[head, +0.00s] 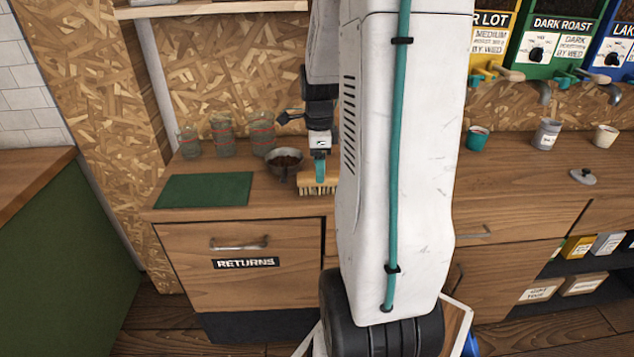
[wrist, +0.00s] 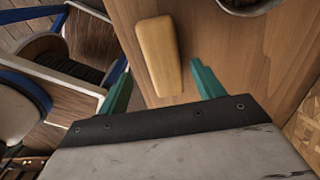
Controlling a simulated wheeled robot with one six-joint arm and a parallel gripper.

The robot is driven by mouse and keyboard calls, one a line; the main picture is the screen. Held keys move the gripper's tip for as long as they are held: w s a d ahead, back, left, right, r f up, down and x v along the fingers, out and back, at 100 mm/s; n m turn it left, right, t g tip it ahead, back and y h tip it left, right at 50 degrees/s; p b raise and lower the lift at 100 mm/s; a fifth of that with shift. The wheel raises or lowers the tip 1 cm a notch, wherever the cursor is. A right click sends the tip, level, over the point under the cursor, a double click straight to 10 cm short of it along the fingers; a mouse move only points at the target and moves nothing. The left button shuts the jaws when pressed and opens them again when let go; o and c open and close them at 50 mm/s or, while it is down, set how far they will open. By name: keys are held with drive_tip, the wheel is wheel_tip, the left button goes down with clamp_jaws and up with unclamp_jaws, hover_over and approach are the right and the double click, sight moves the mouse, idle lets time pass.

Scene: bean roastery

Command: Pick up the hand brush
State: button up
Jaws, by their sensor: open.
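The hand brush (head: 317,187) has a pale wooden block with bristles underneath. It lies on the wooden counter near its front edge, and my arm hides its right part in the head view. In the wrist view the brush (wrist: 159,52) shows from above as a long, slightly tilted wooden block. My gripper (head: 319,176) points down right at the brush. In the wrist view its two teal fingers (wrist: 161,68) are spread, with the near part of the block in the gap between them and space on both sides.
A metal bowl (head: 284,163) of dark contents stands just behind and left of the brush. A green mat (head: 204,190) lies further left, with several glass jars (head: 222,135) behind. A drawer marked RETURNS (head: 240,262) is below. Cups and a lid (head: 584,177) stand at right.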

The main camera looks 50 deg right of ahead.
drive_tip(key=f, duration=0.5)
drive_tip(key=shift+w+d+f, duration=0.1)
drive_tip(key=shift+d+f, duration=0.05)
drive_tip(key=shift+d, duration=0.05)
drive_tip(key=c, duration=1.1)
drive_tip(key=shift+r, duration=0.7)
wheel_tip(320, 180, up, 2)
drive_tip(key=shift+r, duration=0.15)
drive_tip(key=s+a+r, duration=0.1)
drive_tip(key=s+a, duration=0.2)
drive_tip(key=s, duration=1.2)
drive_tip(key=shift+s+r, duration=0.2)
drive_tip(key=shift+s, duration=0.15)
drive_tip(key=shift+a, duration=0.1)
